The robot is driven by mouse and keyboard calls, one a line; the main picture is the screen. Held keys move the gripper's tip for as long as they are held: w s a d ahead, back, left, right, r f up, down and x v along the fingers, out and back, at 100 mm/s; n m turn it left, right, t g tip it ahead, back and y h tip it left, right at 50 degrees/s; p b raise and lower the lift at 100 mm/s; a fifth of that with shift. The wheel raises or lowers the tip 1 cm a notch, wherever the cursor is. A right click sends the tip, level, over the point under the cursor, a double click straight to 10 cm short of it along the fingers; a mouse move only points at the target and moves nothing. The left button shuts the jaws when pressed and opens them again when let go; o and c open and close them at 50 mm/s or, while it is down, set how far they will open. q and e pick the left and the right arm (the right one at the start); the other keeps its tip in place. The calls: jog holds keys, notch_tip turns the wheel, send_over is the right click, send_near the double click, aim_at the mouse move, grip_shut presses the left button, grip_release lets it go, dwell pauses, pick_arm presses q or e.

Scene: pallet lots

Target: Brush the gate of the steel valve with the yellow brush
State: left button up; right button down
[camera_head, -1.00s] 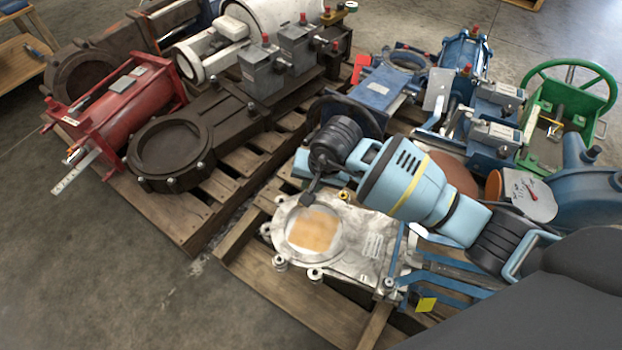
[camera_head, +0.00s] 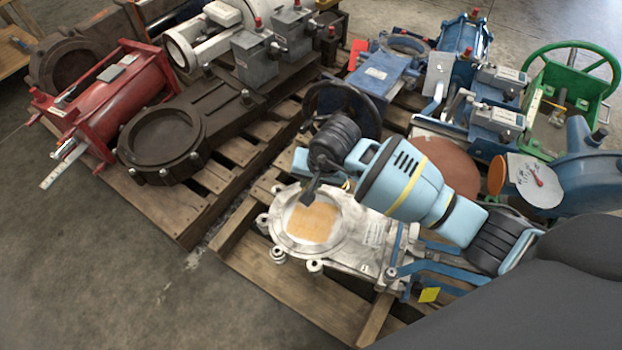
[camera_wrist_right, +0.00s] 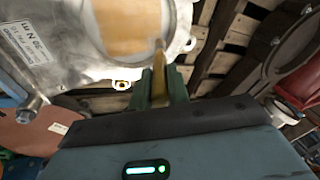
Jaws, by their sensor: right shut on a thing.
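The steel valve (camera_head: 352,240) is a pale grey metal body lying flat on a wooden pallet. Its gate (camera_head: 312,222) is a tan disc inside the round opening. My right gripper (camera_head: 308,196) is over the far part of this opening. In the right wrist view, its green fingers (camera_wrist_right: 159,88) are shut on the yellow brush (camera_wrist_right: 159,72), whose tip is at the edge of the gate (camera_wrist_right: 125,25). I cannot tell whether the tip touches. The brush is not clear in the head view. My left gripper is out of view.
A dark round-bodied valve (camera_head: 165,140) and a red cylinder (camera_head: 118,88) stand on the pallet to the left. Blue valves (camera_head: 380,75) and a green handwheel valve (camera_head: 575,85) crowd the back right. Bare floor (camera_head: 100,260) lies at the front left.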

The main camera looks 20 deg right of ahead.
jog(key=shift+f, duration=0.2)
jog(key=shift+d+f+b, duration=0.1)
jog(key=shift+f+b, duration=0.45)
jog(key=shift+f, duration=0.15)
jog(key=shift+s, duration=0.1)
dwell(0.3)
jog(key=shift+s+d+r+p, duration=0.2)
jog(key=shift+s+d+p, duration=0.35)
jog(key=shift+d, duration=0.25)
jog(key=shift+w+a, duration=0.1)
